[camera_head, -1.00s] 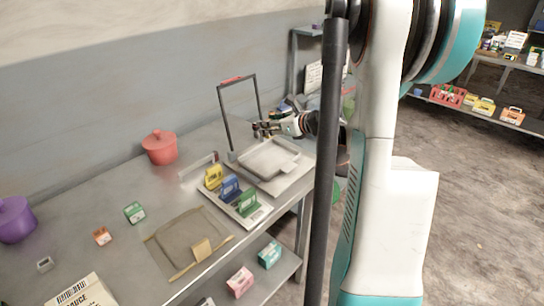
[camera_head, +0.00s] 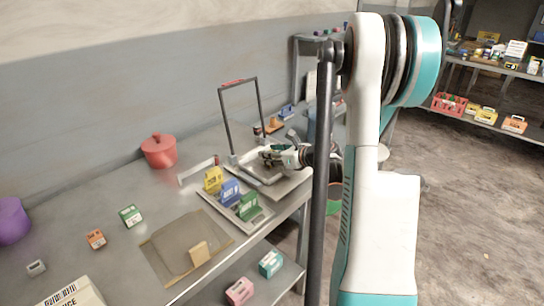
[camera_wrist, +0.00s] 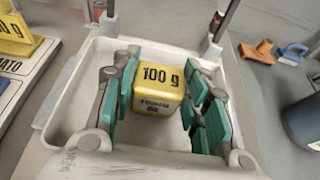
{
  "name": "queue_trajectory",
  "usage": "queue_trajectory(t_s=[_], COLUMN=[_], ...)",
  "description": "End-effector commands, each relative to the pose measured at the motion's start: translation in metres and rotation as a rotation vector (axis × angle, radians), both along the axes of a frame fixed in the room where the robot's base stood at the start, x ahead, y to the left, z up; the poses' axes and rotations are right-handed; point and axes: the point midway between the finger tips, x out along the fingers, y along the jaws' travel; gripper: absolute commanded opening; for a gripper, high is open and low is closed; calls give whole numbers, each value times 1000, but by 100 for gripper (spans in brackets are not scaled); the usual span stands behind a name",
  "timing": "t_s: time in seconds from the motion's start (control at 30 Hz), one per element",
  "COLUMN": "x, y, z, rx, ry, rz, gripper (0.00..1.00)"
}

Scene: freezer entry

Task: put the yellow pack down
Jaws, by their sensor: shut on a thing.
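The yellow pack (camera_wrist: 157,92) is a small block marked "100 g", seen in the wrist view between the green finger pads. My gripper (camera_wrist: 168,105) is shut on it, over the inside of the pale tray (camera_wrist: 82,72). I cannot tell whether the pack touches the tray floor. In the head view my gripper (camera_head: 268,156) is low over the same tray (camera_head: 262,185), which stands on the table beneath a dark upright frame (camera_head: 240,84). The pack is not clearly visible there.
A flat tray with yellow (camera_head: 213,180), blue (camera_head: 230,192) and green (camera_head: 247,206) holders stands in front of the pale tray. A red pot (camera_head: 159,152) is at the left. Orange (camera_wrist: 262,50) and blue (camera_wrist: 293,53) handled items lie right of the tray.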

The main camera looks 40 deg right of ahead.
Motion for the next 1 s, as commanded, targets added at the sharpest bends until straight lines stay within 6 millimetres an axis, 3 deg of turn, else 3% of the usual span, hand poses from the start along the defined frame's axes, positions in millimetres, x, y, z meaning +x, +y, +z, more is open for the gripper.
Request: queue_trajectory(t_s=[0.17, 0.2, 0.27, 0.3, 0.73, 1.0], x=[0, 0, 0, 0, -2, -49], y=[0, 0, 0, 0, 0, -5], z=[-3, -3, -3, -2, 3, 23], rx=[0, 0, 0, 0, 0, 0], ry=[0, 0, 0, 0, 0, 0], rz=[0, 0, 0, 0, -1, -4], gripper=[16, 46, 59, 61, 61, 61])
